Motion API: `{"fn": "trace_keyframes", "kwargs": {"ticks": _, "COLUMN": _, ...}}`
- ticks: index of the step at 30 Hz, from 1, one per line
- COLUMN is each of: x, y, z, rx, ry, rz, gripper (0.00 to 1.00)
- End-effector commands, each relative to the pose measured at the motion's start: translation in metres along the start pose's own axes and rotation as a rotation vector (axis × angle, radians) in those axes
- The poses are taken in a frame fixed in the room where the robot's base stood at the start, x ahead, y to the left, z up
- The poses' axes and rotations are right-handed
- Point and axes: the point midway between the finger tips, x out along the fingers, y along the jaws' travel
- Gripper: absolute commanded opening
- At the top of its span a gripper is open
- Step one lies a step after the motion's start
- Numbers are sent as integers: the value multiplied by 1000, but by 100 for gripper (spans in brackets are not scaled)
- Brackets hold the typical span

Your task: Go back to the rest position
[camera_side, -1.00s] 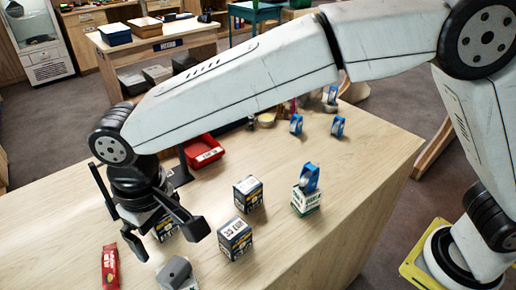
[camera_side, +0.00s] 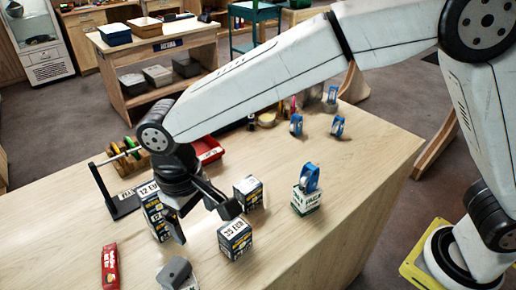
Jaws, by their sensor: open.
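My gripper (camera_side: 206,220) hangs from the arm over the wooden table (camera_side: 80,222), with its fingers apart and nothing seen between them. It is in front of a stack of dark boxes marked 12 EUR (camera_side: 150,205), partly hiding it. A dark box marked 35 EUR (camera_side: 236,238) stands just right of the fingers in the picture. Another dark box (camera_side: 248,192) stands behind it. I cannot tell whether the fingers touch any box.
A green-white box with a blue tape-like item on top (camera_side: 307,198) stands to the right. A red packet (camera_side: 110,265) and a grey object (camera_side: 175,272) lie in front. A rack with round items (camera_side: 122,160) and a red bin (camera_side: 208,149) are behind.

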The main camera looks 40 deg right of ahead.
Motion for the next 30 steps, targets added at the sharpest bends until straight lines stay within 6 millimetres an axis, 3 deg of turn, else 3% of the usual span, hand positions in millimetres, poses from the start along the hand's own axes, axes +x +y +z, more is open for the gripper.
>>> {"fn": "trace_keyframes", "kwargs": {"ticks": 1, "x": 8, "y": 19, "z": 6, "rx": 21, "ry": -23, "rz": 4, "gripper": 100}}
{"fn": "trace_keyframes", "kwargs": {"ticks": 6, "x": 35, "y": 78, "z": 36, "rx": 76, "ry": -104, "rz": 9, "gripper": 100}}
{"fn": "trace_keyframes", "kwargs": {"ticks": 12, "x": 64, "y": 137, "z": 87, "rx": 139, "ry": -204, "rz": -1, "gripper": 100}}
{"fn": "trace_keyframes", "kwargs": {"ticks": 18, "x": 88, "y": 178, "z": 146, "rx": 200, "ry": -297, "rz": -28, "gripper": 100}}
{"fn": "trace_keyframes", "kwargs": {"ticks": 24, "x": 104, "y": 205, "z": 201, "rx": 260, "ry": -332, "rz": -66, "gripper": 100}}
{"fn": "trace_keyframes", "kwargs": {"ticks": 30, "x": 99, "y": 235, "z": 189, "rx": 303, "ry": -67, "rz": -59, "gripper": 100}}
